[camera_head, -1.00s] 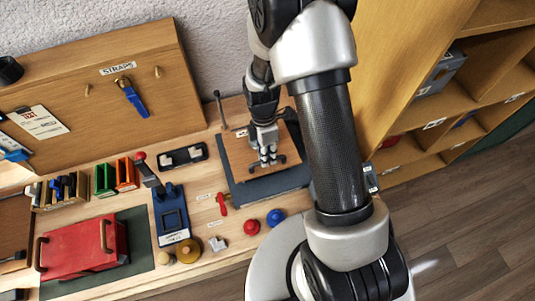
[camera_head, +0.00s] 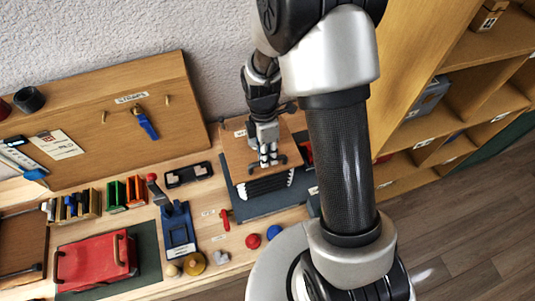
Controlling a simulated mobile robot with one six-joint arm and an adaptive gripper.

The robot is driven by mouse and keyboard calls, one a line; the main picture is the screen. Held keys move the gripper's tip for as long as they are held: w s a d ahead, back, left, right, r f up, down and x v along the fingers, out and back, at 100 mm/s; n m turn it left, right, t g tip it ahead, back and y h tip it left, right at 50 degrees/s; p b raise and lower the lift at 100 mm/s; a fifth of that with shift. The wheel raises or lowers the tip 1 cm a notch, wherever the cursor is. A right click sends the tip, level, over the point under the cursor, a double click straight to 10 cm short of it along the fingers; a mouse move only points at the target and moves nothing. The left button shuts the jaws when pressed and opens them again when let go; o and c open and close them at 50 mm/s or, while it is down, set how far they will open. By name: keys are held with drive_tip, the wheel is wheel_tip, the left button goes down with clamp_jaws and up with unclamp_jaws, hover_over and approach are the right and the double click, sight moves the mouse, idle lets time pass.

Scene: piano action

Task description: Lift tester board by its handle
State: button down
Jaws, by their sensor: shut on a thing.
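The tester board (camera_head: 236,152) is a brown wooden panel with a dark handle (camera_head: 282,159) on its upper face. My gripper (camera_head: 268,160) is shut on the handle from above, its fingers hiding the middle of it. The board appears raised above the dark mat (camera_head: 234,206). A row of black and white pieces (camera_head: 265,186) shows just under the board's front edge. I cannot tell whether these pieces are fixed to the board or rest on the mat.
Left of the mat are a blue stand (camera_head: 179,232), a red case (camera_head: 92,262) and colored holders (camera_head: 126,192). A red knob (camera_head: 253,241) and a blue knob (camera_head: 273,232) lie in front. A backboard (camera_head: 85,120) stands behind; wooden shelves (camera_head: 455,125) are at right.

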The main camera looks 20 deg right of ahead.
drive_tip(key=c, duration=1.6)
unclamp_jaws()
drive_tip(key=shift+c, duration=0.2)
drive_tip(key=shift+r, duration=0.15)
wheel_tip(320, 180, up, 12)
drive_tip(key=w, duration=0.2)
drive_tip(key=shift+w+f, duration=0.2)
